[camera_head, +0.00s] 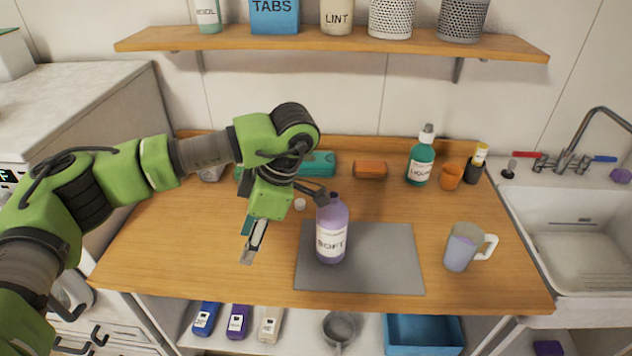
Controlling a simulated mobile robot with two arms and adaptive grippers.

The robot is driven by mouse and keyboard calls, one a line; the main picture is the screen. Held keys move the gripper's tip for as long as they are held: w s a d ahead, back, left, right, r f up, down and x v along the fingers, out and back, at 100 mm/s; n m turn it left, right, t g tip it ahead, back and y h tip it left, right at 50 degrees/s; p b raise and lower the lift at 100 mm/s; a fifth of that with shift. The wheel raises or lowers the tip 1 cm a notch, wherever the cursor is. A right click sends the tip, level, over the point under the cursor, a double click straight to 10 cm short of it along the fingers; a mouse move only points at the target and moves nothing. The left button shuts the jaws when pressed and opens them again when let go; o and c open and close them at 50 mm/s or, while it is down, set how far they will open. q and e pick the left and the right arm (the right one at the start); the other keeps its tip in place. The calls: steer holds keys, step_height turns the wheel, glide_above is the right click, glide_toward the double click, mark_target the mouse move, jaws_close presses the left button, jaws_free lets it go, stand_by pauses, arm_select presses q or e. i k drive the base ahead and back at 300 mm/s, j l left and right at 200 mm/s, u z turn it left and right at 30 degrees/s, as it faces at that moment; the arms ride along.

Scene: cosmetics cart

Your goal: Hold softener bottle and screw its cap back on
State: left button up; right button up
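The softener bottle (332,238) is lavender with a white label. It stands upright near the left part of the grey mat (385,262). Its narrow neck shows a dark top, with no white cap on it. A small round white piece (300,204), which looks like the cap, lies on the wooden counter just behind and left of the bottle. My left gripper (284,222) is spread open and empty, just left of the bottle. One finger points down at the left; the other reaches toward the bottle's neck, and I cannot tell whether it touches. My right gripper is not in view.
A mug (463,247) stands right of the mat. The sink (580,245) is at the right. The counter's front left is clear.

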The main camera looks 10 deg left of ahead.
mark_target(332, 219)
steer(key=i+l, duration=0.25)
steer(key=i, duration=0.2)
steer(key=i+l, duration=0.25)
steer(key=i, duration=0.25)
